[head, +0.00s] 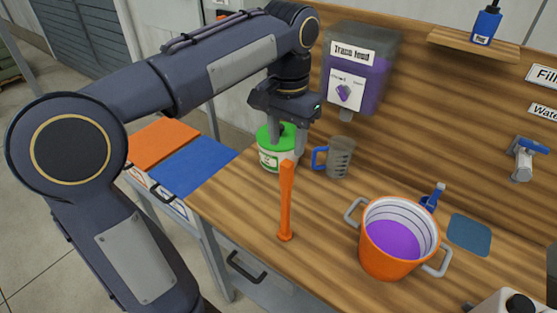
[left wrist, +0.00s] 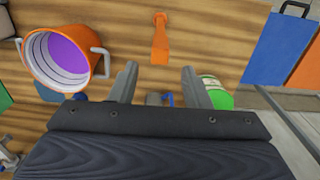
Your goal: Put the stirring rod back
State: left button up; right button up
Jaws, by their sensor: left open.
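The orange stirring rod (head: 286,205) is on the wooden bench, between the green-lidded tub and the orange bucket. I cannot tell surely whether it lies flat or stands. It also shows in the left wrist view (left wrist: 160,42), ahead of the fingers and apart from them. My left gripper (head: 287,143) is open and empty, above the bench by the tub; its two fingers show apart in the left wrist view (left wrist: 157,75). The orange bucket (head: 384,262) holds purple liquid and stands right of the rod. My right gripper is not in view.
The green-lidded tub (head: 268,160) is close behind the left fingers. A grey jug (head: 341,160) with a blue handle stands right of it. A blue scoop (head: 430,202) and blue mat (head: 470,234) lie behind the bucket. Bench around the rod's lower end is clear.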

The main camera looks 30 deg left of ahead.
pick_arm(q)
jog(key=s+d+f+n+t+h, duration=0.2)
jog(key=s+d+f+t+h, duration=0.1)
jog(key=s+f, duration=1)
jog(key=s+d+t, duration=0.1)
jog(key=s+t, duration=0.1)
jog(key=s, duration=0.1)
jog(key=shift+s+f+n+t+h, duration=0.2)
jog(key=shift+s+n+t+h, duration=0.1)
jog(key=shift+s+n+h, duration=0.1)
